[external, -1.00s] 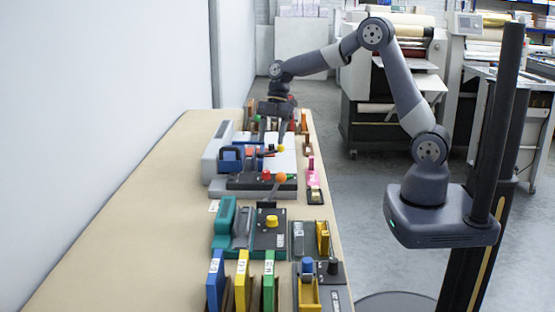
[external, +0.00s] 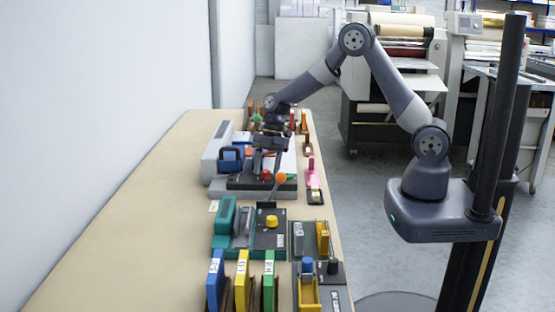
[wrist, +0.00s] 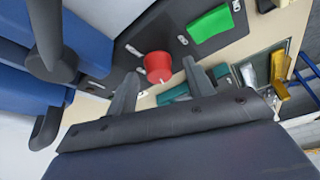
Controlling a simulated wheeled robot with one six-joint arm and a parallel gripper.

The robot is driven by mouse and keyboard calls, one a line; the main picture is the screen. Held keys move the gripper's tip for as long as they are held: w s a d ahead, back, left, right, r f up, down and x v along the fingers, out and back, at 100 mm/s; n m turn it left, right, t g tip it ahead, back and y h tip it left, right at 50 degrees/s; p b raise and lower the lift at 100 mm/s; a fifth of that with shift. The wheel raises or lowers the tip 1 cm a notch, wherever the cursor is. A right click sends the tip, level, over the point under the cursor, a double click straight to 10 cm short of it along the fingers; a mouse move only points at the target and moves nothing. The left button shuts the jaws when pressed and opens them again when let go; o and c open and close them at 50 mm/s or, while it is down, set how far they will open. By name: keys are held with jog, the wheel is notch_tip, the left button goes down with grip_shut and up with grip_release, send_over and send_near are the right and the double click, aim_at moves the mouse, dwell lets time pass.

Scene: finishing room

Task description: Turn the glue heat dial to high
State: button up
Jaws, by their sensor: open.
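A dark panel (external: 250,184) on the grey machine carries a red round knob (external: 266,175), an orange ball-topped lever (external: 281,178) and a small green piece (external: 291,177). No label readable here tells which control is the glue heat dial. My gripper (external: 267,158) is open above the far part of this panel. In the wrist view the red knob (wrist: 158,66) appears between the open fingers of my gripper (wrist: 160,74), beyond their tips; contact cannot be told. The green piece (wrist: 210,24) shows up and right of it. A yellow knob (external: 272,221) sits on the nearer teal machine.
A blue part (external: 231,156) stands left of my gripper, and large blue parts (wrist: 85,45) fill the wrist view's left. Blue, yellow and green upright holders (external: 243,280) stand at the near end. The table's left side (external: 120,215) is clear.

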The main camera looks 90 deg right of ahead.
jog(key=shift+c, duration=0.5)
jog(key=c, duration=0.9)
jog(key=shift+o, duration=0.2)
